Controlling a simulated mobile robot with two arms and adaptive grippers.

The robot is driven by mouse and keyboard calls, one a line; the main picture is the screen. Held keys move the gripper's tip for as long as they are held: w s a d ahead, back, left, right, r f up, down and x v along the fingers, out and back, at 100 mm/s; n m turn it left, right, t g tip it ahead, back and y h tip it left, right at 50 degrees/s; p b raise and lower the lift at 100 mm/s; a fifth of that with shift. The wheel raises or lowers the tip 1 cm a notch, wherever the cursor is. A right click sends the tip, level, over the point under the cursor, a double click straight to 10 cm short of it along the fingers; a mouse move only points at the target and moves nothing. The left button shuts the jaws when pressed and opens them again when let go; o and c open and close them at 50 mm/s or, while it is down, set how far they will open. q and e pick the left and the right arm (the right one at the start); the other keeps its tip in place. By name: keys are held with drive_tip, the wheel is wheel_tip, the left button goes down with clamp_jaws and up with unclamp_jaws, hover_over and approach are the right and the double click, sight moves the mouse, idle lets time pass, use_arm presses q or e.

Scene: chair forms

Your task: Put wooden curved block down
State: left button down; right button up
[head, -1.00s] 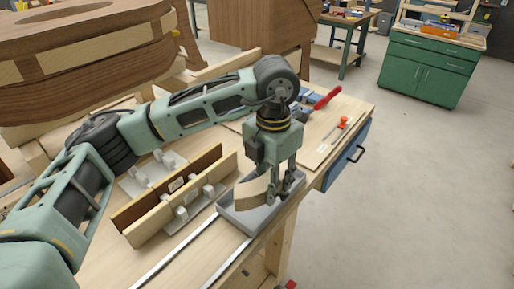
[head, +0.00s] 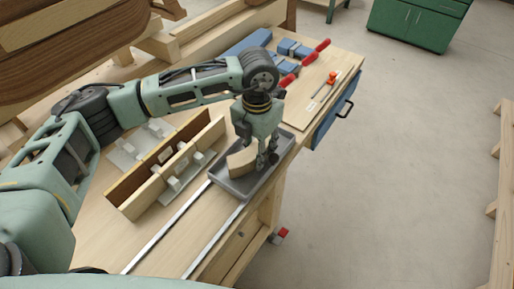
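The wooden curved block (head: 241,161) is pale wood and sits at the far-left part of a grey tray (head: 236,193) on the workbench, low within its rim. Whether its underside rests fully on the tray floor is hidden. My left gripper (head: 267,164) points down over the tray, its fingers close together at the block's right end. It appears shut on that end; the grip is partly hidden. My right gripper is not in view.
A wooden form with grey clamps (head: 168,165) stands left of the tray. Two metal rails (head: 180,225) run along the bench (head: 110,232). Red-handled clamps (head: 311,57) and a board with an orange-handled tool (head: 331,78) lie beyond. Open floor is at right.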

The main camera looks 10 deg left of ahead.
use_arm(q)
drive_tip(key=shift+f, duration=0.8)
drive_tip(key=c, duration=1.5)
unclamp_jaws()
drive_tip(key=shift+c, duration=0.2)
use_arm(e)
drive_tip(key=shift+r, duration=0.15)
use_arm(q)
drive_tip(key=shift+r, duration=0.4)
wheel_tip(320, 180, up, 11)
drive_tip(key=b, duration=0.4)
drive_tip(key=shift+f, duration=0.2)
drive_tip(key=shift+r, duration=0.45)
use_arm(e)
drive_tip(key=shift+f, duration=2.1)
